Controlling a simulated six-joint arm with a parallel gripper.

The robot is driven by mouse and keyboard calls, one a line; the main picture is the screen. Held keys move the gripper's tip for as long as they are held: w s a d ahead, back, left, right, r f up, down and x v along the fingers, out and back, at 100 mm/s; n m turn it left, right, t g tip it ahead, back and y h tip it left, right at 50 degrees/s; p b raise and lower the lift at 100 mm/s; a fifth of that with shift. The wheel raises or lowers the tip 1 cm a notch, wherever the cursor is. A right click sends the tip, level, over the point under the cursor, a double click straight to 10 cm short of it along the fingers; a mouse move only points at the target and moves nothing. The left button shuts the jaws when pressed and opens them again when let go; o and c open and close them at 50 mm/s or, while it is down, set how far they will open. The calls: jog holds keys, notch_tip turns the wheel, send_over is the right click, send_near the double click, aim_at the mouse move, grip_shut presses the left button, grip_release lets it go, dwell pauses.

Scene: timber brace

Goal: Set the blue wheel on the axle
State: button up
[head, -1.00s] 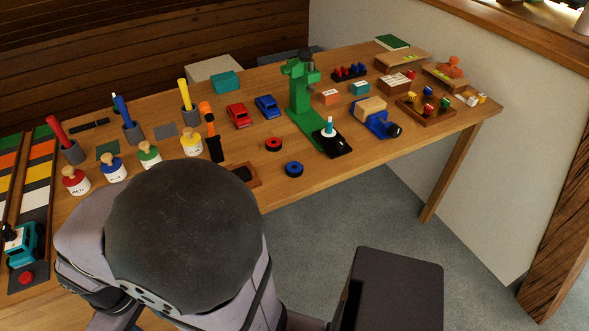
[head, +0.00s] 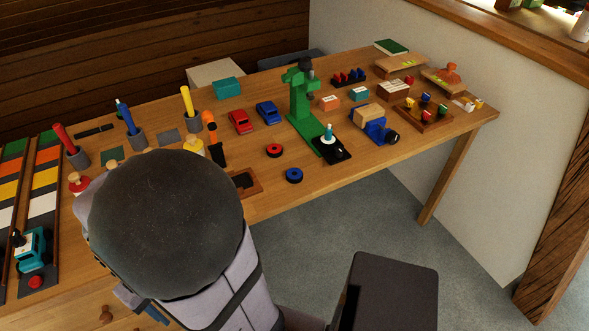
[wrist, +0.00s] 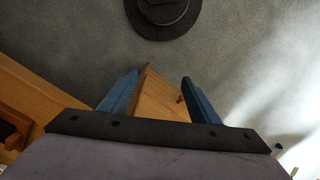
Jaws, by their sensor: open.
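The blue wheel (head: 293,175), a black tyre with a blue hub, lies flat near the table's front edge. A red-hubbed wheel (head: 274,150) lies just behind it. A teal peg (head: 328,131) with a white collar stands upright on a black plate by the green press (head: 302,100). A wood-and-blue toy vehicle (head: 372,122) with a dark wheel-like end sits to its right. I cannot tell for sure which part is the axle. My gripper (wrist: 160,76) is open and empty in the wrist view, away from the wheels, over the floor and a wooden table part.
Red and blue cars (head: 267,112), paint pots and pen holders (head: 136,138) stand on the table's left and middle. A block tray (head: 424,115) is at the right. A dark stool-like box (head: 388,292) stands in front. The tabletop around the blue wheel is clear.

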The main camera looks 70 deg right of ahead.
jog(key=s+d+r+m+g+y+p, duration=0.1)
jog(key=s+d+r+m+p, duration=0.3)
jog(key=d, duration=0.3)
jog(key=m+t+p, duration=0.1)
jog(key=m+p, duration=0.3)
jog(key=p, duration=0.4)
send_near(294, 169)
jog(key=a+f, duration=0.1)
jog(key=a, duration=0.2)
jog(key=s+a+f, duration=0.1)
jog(key=a+f, duration=0.1)
jog(key=a, duration=0.1)
jog(key=s+a+f, duration=0.1)
jog(key=a+f, duration=0.1)
jog(key=a, duration=0.1)
jog(key=shift+s+a+f, duration=0.1)
jog(key=shift+s+f, duration=0.05)
jog(key=shift+s, duration=0.05)
jog(key=w+d+r+n+h, duration=0.1)
jog(key=d+r+n, duration=0.3)
jog(key=n, duration=1.2)
jog(key=d, duration=0.2)
jog(key=shift+d+r+t, duration=0.3)
jog(key=shift+w+f, duration=0.1)
jog(key=shift+f+p, duration=1.1)
jog(key=shift+f, duration=2.45)
